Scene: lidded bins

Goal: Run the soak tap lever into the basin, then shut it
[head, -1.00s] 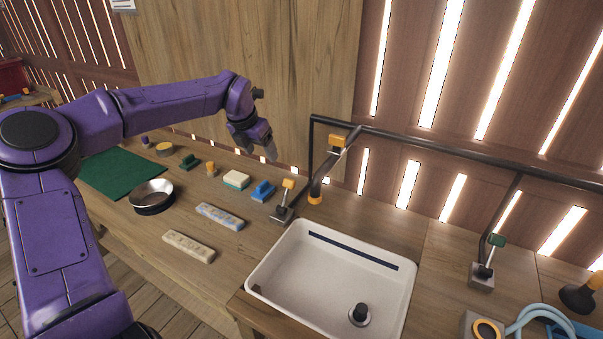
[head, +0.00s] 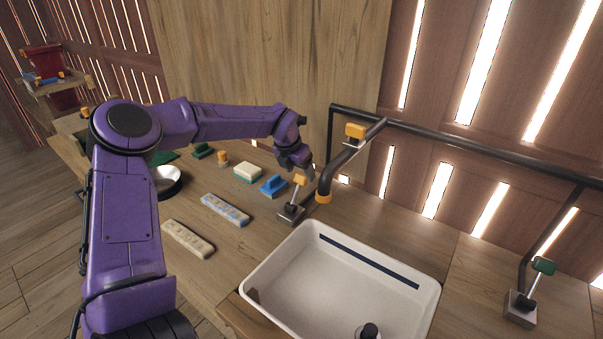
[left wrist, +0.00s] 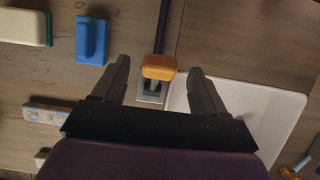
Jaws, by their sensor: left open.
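A lever with an orange knob (head: 300,180) rises from a grey base (head: 290,213) behind the basin's left corner. My left gripper (head: 301,163) hangs just above the lever. In the left wrist view the orange knob (left wrist: 159,67) shows between the open fingers, with no visible contact. Another orange-knobbed lever (head: 355,131) sits on the pipe. The frames do not label the soak lever. My right gripper is not in view.
A black pipe (head: 450,147) runs along the wall. A green-knobbed lever (head: 543,266) stands at the right.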

